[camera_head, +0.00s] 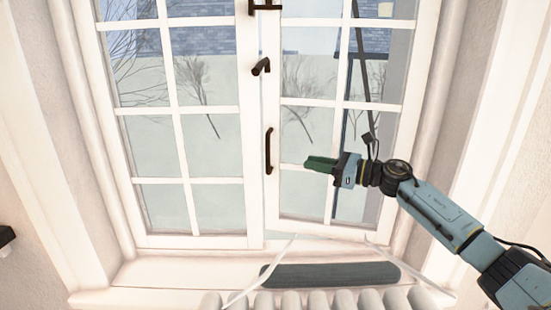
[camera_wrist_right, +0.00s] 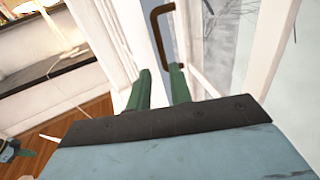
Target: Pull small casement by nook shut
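The casement window fills the middle of the head view. Its right sash (camera_head: 309,113) has a dark bar handle (camera_head: 268,151) on its left stile, and a strip of outside shows below its bottom rail, so it looks slightly ajar. The left sash (camera_head: 205,181) looks closed. My right gripper (camera_head: 308,163) is to the right of the bar handle, its green fingers pointing left. In the right wrist view, its fingers (camera_wrist_right: 160,69) are apart with nothing held, and the handle (camera_wrist_right: 158,35) is just beyond the tips.
A dark cushion-like strip (camera_head: 330,274) lies on the sill, with white radiator columns (camera_head: 290,301) below it. A dark lever handle (camera_head: 261,66) sits higher between the sashes. The wall reveal (camera_head: 497,90) stands close on the right of my arm.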

